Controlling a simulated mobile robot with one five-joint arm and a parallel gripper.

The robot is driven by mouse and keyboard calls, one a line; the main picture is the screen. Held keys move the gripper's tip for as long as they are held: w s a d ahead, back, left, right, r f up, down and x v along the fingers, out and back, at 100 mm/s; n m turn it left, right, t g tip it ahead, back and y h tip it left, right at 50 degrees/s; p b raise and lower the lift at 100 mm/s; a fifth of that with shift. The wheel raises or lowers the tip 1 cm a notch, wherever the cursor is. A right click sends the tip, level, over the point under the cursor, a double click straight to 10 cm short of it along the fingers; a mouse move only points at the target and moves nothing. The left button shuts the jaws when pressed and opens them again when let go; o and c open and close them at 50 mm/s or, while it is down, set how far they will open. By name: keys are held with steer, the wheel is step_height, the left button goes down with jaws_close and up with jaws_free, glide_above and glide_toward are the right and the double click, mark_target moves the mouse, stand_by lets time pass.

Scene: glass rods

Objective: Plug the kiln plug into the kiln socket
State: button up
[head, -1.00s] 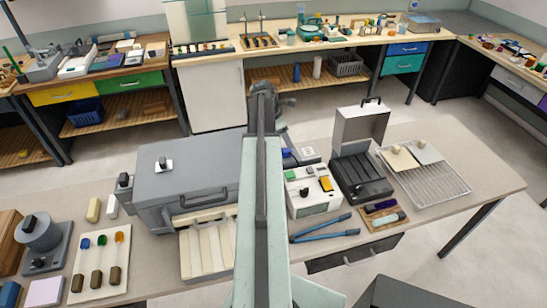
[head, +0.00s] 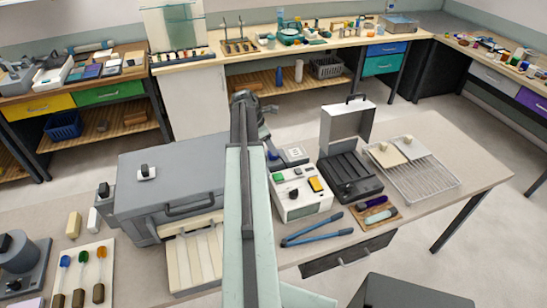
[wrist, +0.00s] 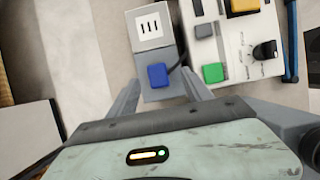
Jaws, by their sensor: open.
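In the wrist view, a grey block with a white three-slotted face, which looks like the kiln socket (wrist: 150,28), lies ahead of my gripper. Just nearer is a blue block on a grey base, likely the kiln plug (wrist: 158,76), with a dark cable beside it. My gripper (wrist: 160,84) is open. Its two grey fingers appear on either side of the blue block; I cannot tell their height above it.
A white controller box (head: 300,196) with a green button, yellow switch and knob stands close to the right of the plug. The grey kiln (head: 170,175) is left of my arm. Blue-handled tongs (head: 316,234), an open black case (head: 350,178) and a wire rack (head: 425,182) lie to the right.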

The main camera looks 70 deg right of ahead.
steer(key=b+x, duration=0.1)
steer(key=x, duration=0.1)
steer(key=b+x, duration=0.1)
steer(key=b, duration=0.1)
steer(key=b+x, duration=0.2)
steer(key=shift+w+d+f, duration=0.1)
steer(key=shift+w+f, duration=0.2)
steer(key=shift+f, duration=0.1)
steer(key=shift+r, duration=0.2)
jaws_close()
